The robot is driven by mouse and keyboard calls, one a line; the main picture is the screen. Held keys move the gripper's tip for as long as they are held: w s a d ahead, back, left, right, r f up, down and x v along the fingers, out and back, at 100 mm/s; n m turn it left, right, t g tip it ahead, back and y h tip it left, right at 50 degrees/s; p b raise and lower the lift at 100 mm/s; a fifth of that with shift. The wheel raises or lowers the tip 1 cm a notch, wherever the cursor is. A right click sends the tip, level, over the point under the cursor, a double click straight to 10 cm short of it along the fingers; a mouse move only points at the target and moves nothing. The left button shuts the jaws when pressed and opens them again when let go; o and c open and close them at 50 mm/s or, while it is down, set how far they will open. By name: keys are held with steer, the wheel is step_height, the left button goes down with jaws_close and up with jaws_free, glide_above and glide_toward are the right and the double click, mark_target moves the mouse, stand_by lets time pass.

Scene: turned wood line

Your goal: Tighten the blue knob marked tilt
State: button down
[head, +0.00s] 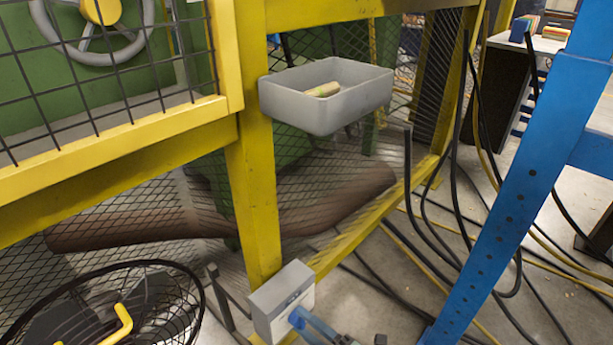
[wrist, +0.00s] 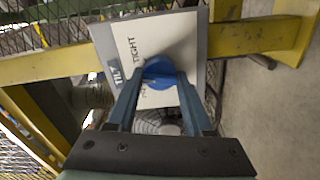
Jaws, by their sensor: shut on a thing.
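The blue knob (wrist: 158,70) sits on the pale face of a control box (wrist: 187,32), with "TILT" on a dark label and "TIGHT" printed beside the knob. A further word by the knob is mostly hidden by a finger. My gripper (wrist: 159,82) has its two blue fingers on either side of the knob, shut on it. In the head view the grey box (head: 270,301) is at the lower middle against the yellow post, and my gripper (head: 312,325) reaches it from the lower right. The knob's pointer is too small to read.
A yellow post (head: 254,190) and rail stand behind the box. A grey bin (head: 325,110) holding a wooden piece hangs above. A round black wire guard (head: 105,305) is at lower left. Black cables (head: 425,220) hang to the right, beside a blue beam (head: 510,180).

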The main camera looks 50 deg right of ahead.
steer(key=m+p, duration=0.1)
steer(key=m, duration=0.5)
steer(key=shift+m, duration=0.3)
stand_by(0.4)
steer(key=shift+c, duration=1.5)
jaws_free()
steer(key=shift+r+p, duration=0.1)
steer(key=shift+p, duration=0.2)
steer(key=s+p, duration=0.3)
steer(key=s, duration=1)
